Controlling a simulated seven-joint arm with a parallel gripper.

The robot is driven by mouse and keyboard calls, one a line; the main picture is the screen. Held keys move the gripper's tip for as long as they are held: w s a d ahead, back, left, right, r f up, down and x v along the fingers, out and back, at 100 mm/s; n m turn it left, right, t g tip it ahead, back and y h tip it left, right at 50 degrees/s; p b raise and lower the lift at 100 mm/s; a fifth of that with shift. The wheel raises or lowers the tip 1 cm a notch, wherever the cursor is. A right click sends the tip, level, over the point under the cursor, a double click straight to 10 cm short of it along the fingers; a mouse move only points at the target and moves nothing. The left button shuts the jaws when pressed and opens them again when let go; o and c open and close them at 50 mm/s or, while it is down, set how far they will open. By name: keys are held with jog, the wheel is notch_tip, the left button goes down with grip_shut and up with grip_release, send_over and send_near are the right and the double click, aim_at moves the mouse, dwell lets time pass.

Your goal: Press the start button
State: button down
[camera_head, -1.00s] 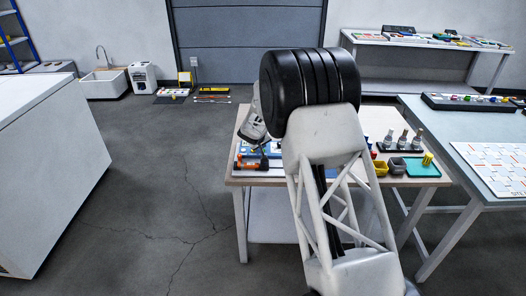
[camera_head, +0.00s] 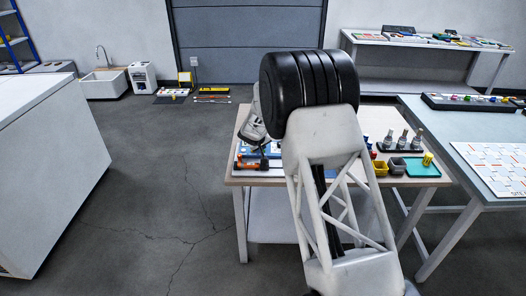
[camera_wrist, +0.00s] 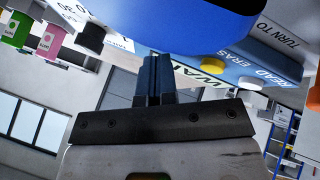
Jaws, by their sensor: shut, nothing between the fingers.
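My gripper (camera_wrist: 154,80) is shut and empty in the wrist view, its two dark blue fingers together. Just beyond the fingertips is a large blue rounded body (camera_wrist: 175,18), seen very close, with a yellow-orange round piece (camera_wrist: 207,37) on it. I cannot tell which piece is the start button, or whether the fingertips touch anything. In the head view my arm hides most of this spot.
The wooden-topped worktable (camera_head: 425,181) carries a yellow bin (camera_head: 380,168), a grey bin (camera_head: 397,166), a teal tray (camera_head: 424,170) and several bottles on a dark stand (camera_head: 400,150). A second table (camera_head: 478,150) stands close on the right.

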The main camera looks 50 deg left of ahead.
jog(key=shift+r, duration=0.8)
jog(key=shift+r, duration=0.15)
jog(key=shift+r, duration=2.35)
